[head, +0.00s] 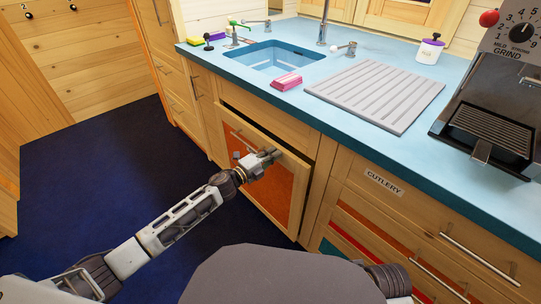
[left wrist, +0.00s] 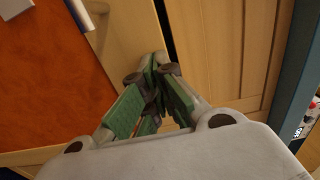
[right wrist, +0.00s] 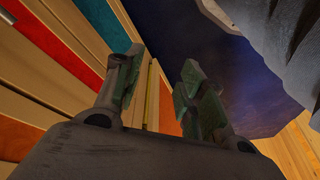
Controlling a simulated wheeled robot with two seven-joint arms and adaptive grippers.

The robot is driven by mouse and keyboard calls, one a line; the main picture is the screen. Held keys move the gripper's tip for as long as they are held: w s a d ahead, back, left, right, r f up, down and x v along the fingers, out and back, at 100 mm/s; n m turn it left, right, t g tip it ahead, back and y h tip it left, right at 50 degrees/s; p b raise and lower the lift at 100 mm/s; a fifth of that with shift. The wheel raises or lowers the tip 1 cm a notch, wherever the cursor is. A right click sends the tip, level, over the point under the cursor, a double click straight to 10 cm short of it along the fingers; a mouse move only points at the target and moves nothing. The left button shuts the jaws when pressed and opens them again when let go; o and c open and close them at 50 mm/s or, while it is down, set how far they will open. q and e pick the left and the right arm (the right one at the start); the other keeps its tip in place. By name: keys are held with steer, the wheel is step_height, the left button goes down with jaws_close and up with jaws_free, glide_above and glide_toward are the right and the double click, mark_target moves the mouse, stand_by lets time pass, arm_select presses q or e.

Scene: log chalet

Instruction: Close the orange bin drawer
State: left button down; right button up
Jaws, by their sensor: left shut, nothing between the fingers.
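The bin drawer (head: 285,196) has a wooden front with an orange panel and stands under the counter, below the sink. It is partly open, with a dark gap showing along its top and right edges. Its orange panel also shows in the left wrist view (left wrist: 50,70). My left gripper (head: 275,154) is shut and empty at the upper part of the drawer front. In the left wrist view its fingertips (left wrist: 158,68) meet over the wooden frame; whether they touch it I cannot tell. My right gripper (right wrist: 160,68) is open and empty, near coloured drawer fronts.
The blue counter (head: 345,137) holds a pink packet (head: 286,82), a grey draining board (head: 375,93) and a coffee machine (head: 490,115). Drawers labelled cutlery (head: 384,182), with bar handles, stand to the right. Dark blue floor (head: 90,170) is clear at left.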

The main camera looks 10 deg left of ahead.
mark_target(280, 146)
arm_select(q)
steer(key=x, duration=0.3)
steer(key=shift+w+d+r, duration=0.1)
steer(key=shift+w+d, duration=0.15)
steer(key=shift+w, duration=0.05)
arm_select(e)
steer(key=shift+f, duration=0.45)
arm_select(q)
steer(key=shift+r, duration=0.1)
steer(key=shift+a, duration=0.1)
arm_select(e)
steer(key=shift+s, duration=0.2)
